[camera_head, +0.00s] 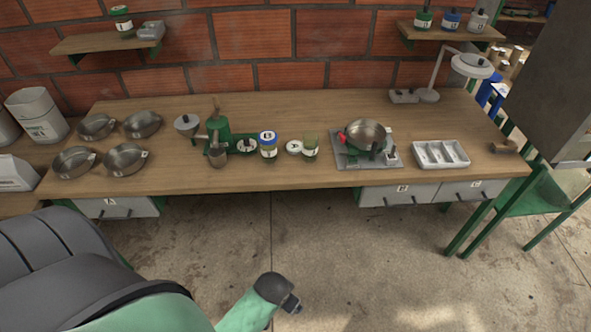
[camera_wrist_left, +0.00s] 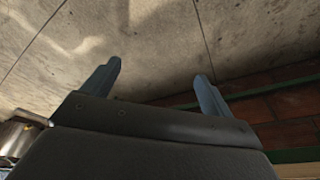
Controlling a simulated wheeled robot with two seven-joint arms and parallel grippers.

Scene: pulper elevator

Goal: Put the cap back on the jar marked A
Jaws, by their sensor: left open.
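An uncapped-looking jar (camera_head: 311,147) with greenish contents stands upright near the middle of the workbench. A pale disc (camera_head: 293,147), apparently a cap with a dark mark, is just left of it; the mark is too small to read surely. A blue-capped jar (camera_head: 268,146) stands further left. My left gripper (camera_head: 291,303) is in front of the bench, over the floor and apart from the jars. In the left wrist view its fingers (camera_wrist_left: 157,90) are spread with nothing between them. My right gripper is not in view.
On the workbench (camera_head: 330,108) are a green grinder (camera_head: 217,130), several metal pans (camera_head: 124,159) at left, a burner with a metal bowl (camera_head: 365,134), and a white divided tray (camera_head: 441,154). A desk lamp (camera_head: 470,66) stands at back right. The back middle is clear.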

